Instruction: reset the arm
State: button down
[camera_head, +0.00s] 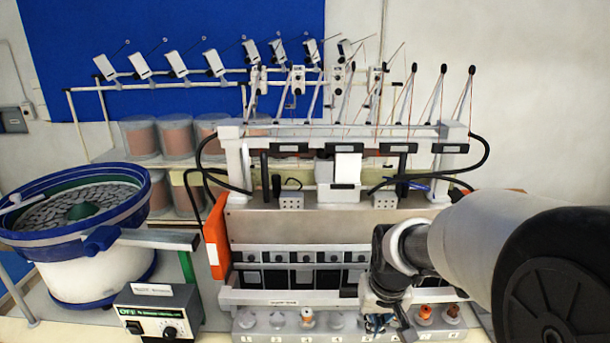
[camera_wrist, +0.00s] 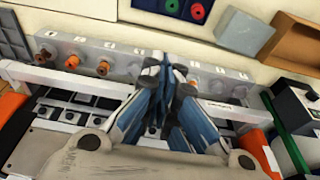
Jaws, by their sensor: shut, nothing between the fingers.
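My arm reaches in from the right in the head view. My gripper (camera_head: 385,322) hangs at its end, in front of the machine (camera_head: 330,214) and low over the numbered spool block (camera_head: 278,334). In the wrist view my gripper (camera_wrist: 165,66) has its blue and grey fingers brought together, with nothing seen between them. The fingers hide the middle of the block there. Orange bobbins sit on the block: one orange bobbin (camera_head: 425,314) is right of my gripper and a whitish-orange bobbin (camera_head: 307,318) is left of it.
A blue-rimmed bowl feeder (camera_head: 100,262) stands left, beside a control box (camera_head: 158,314). An orange panel (camera_head: 217,236) projects at the machine's left side. Thin upright rods (camera_head: 408,95) rise above it. A brown box (camera_wrist: 293,40) and a bin (camera_wrist: 243,31) lie beyond the block.

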jog(key=s+f+t+b, duration=0.1)
jog(key=s+f+b, duration=0.2)
jog(key=s+b, duration=0.4)
jog(key=s+f+t+b, duration=0.1)
jog(key=s+b, duration=0.7)
jog(key=s, duration=0.8)
jog(key=shift+f, duration=0.9)
dwell(0.3)
